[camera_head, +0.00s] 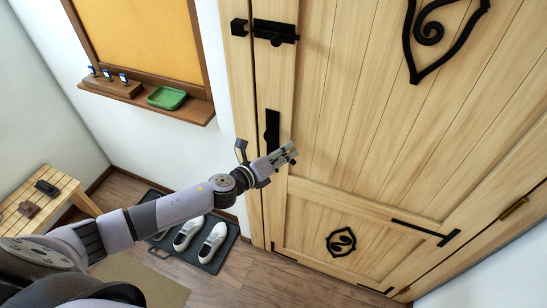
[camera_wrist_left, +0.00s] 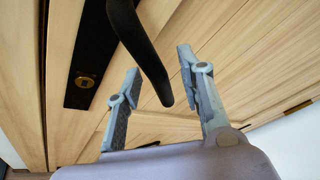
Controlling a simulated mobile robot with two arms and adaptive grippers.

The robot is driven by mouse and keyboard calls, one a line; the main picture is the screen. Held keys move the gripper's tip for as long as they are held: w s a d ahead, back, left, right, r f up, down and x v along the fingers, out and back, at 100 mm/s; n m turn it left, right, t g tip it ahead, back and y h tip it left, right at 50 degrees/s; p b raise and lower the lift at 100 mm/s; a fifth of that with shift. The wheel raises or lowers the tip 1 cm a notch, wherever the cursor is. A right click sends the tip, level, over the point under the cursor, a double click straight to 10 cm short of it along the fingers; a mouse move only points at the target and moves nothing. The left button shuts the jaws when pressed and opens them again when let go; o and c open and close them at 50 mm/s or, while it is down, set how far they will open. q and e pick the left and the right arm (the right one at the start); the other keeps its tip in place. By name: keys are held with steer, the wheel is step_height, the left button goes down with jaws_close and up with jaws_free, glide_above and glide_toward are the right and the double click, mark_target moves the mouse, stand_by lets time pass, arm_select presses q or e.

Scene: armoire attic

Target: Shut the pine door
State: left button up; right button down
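The pine door (camera_head: 350,110) fills the right of the head view, with black iron fittings on its planks. It stands in or close to its frame; I cannot tell whether it is fully flush. My left gripper (camera_head: 286,153) is at the door's left side, just below the black handle plate (camera_head: 272,130). In the left wrist view the gripper (camera_wrist_left: 160,62) is open, its two fingers spread. The black curved handle (camera_wrist_left: 140,42) hangs between the fingers in that view, with no visible grip on it. A brass keyhole (camera_wrist_left: 84,82) shows on the plate. My right gripper is not in view.
A black latch (camera_head: 274,31) sits high on the door's left edge. A shoe tray (camera_head: 228,245) with white shoes lies on the floor left of the door. A wooden bench (camera_head: 70,188) stands far left. A framed board with a ledge (camera_head: 196,108) hangs on the wall.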

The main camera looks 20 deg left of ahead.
arm_select(q)
steer(key=v, duration=1.1)
steer(key=shift+s, duration=0.3)
steer(key=shift+a, duration=0.1)
